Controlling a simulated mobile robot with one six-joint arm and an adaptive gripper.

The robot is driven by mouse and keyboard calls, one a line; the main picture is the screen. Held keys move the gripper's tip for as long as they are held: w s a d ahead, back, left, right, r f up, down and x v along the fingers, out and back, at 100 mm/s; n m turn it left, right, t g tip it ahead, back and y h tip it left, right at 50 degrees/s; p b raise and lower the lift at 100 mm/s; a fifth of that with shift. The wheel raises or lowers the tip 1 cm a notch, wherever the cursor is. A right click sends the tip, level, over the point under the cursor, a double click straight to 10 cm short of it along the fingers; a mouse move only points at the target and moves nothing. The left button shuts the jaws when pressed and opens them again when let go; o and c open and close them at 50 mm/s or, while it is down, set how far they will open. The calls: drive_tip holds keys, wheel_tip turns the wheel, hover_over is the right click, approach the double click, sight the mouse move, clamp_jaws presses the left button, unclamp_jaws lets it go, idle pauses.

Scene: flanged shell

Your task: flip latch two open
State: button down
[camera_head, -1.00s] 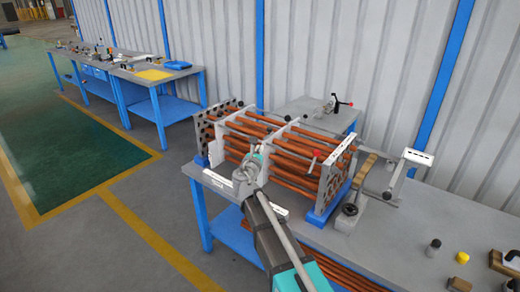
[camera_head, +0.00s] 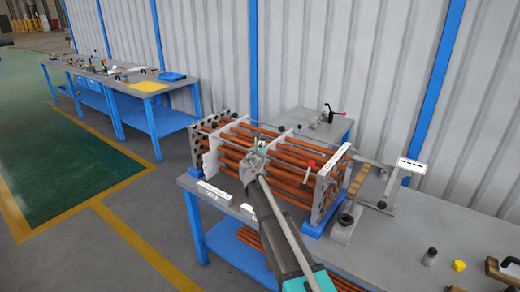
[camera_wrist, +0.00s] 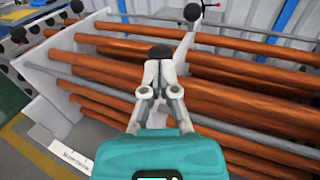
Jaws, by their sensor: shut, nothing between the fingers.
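A frame of copper-coloured tubes (camera_head: 285,175) lies on the workbench, held between upright plates. My gripper (camera_head: 254,160) is at its near side, by the pale middle plate (camera_head: 276,138). In the wrist view my gripper (camera_wrist: 164,78) has its fingers together, with nothing seen held. A black ball knob (camera_wrist: 160,52) shows just beyond the fingertips; whether they touch it I cannot tell. Another black knob (camera_wrist: 192,12) is farther off at the top of the middle plate. A red-tipped lever (camera_head: 311,163) stands near the right end plate. No label shows which part is latch two.
A crank-like fixture with a wooden strip (camera_head: 358,177) and a white-labelled plate (camera_head: 411,165) stand to the right. Small knobs (camera_head: 430,256) lie on the front right bench. A smaller table with a clamp (camera_head: 328,113) is behind. The floor at left is clear.

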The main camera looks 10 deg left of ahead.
drive_tip(key=shift+w, duration=0.15)
drive_tip(key=w+d, duration=0.1)
drive_tip(key=w, duration=0.2)
drive_tip(key=shift+d, duration=0.4)
drive_tip(key=shift+s, duration=0.1)
drive_tip(key=s+a, duration=0.2)
drive_tip(key=s, duration=1.2)
idle(0.6)
